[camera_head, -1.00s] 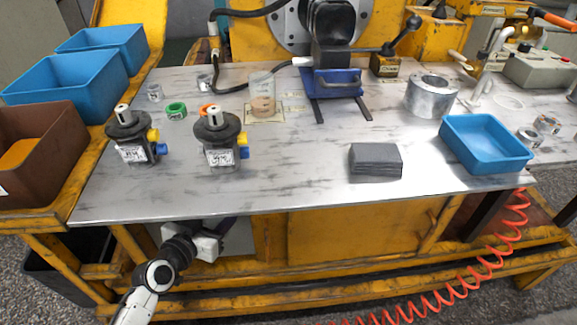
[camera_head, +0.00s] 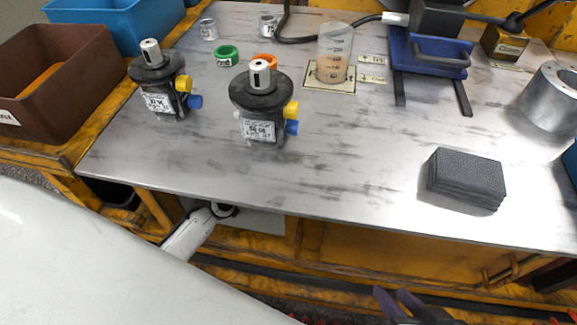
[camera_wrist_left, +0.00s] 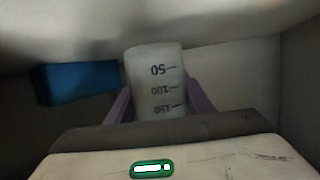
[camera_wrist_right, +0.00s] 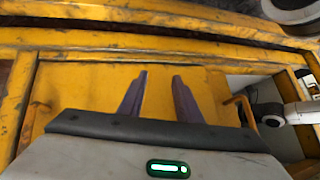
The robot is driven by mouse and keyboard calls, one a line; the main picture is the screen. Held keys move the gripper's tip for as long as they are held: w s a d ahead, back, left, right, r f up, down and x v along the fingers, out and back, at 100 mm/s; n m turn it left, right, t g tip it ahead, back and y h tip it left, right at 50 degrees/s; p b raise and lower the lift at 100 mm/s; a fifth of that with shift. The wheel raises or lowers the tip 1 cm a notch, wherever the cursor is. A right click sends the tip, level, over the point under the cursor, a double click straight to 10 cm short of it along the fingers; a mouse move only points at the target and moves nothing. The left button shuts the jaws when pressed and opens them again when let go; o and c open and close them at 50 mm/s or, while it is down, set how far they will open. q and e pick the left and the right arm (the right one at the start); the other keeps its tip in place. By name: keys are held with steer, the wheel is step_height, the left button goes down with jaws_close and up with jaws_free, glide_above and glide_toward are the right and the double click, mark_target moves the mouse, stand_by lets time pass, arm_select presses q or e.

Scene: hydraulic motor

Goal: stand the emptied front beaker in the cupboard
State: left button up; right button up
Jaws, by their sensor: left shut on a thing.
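A clear, empty-looking beaker (camera_wrist_left: 155,80) with dark scale marks is held between the purple fingers of my left gripper (camera_wrist_left: 158,102). Its digits appear upside down in the left wrist view. Around it are the pale inner walls of the cupboard (camera_wrist_left: 240,80). I cannot tell whether its base touches a surface. In the head view my left arm reaches under the bench top, and its gripper and the beaker are hidden. My right gripper (camera_wrist_right: 157,95) is open and empty, facing a yellow cupboard door (camera_wrist_right: 90,90); its fingertips also show at the bottom of the head view (camera_head: 400,305).
A blue block-like thing (camera_wrist_left: 78,83) is left of the beaker inside the cupboard. On the bench top (camera_head: 330,190) stand another beaker (camera_head: 335,50) with brownish liquid, two motors (camera_head: 262,110) (camera_head: 160,85) and a dark pad stack (camera_head: 467,178). The bench's front edge overhangs the cupboard.

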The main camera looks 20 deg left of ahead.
arm_select(q)
step_height(320, 180, down, 2)
steer(key=shift+f+b, duration=0.1)
steer(key=shift+b, duration=0.4)
steer(key=shift+f, duration=0.25)
steer(key=shift+r, duration=0.15)
steer(key=shift+f, duration=0.2)
steer(key=o, duration=1.1)
arm_select(e)
steer(key=shift+w+a+r+t+y, duration=0.15)
steer(key=shift+w+a+r+t, duration=0.05)
steer(key=shift+a+r, duration=0.2)
steer(key=shift+w+a+r+t+y, duration=0.15)
steer(key=shift+a+r+t, duration=0.1)
steer(key=shift+r, duration=0.2)
arm_select(q)
steer(key=shift+r, duration=0.1)
arm_select(e)
steer(key=shift+r, duration=0.1)
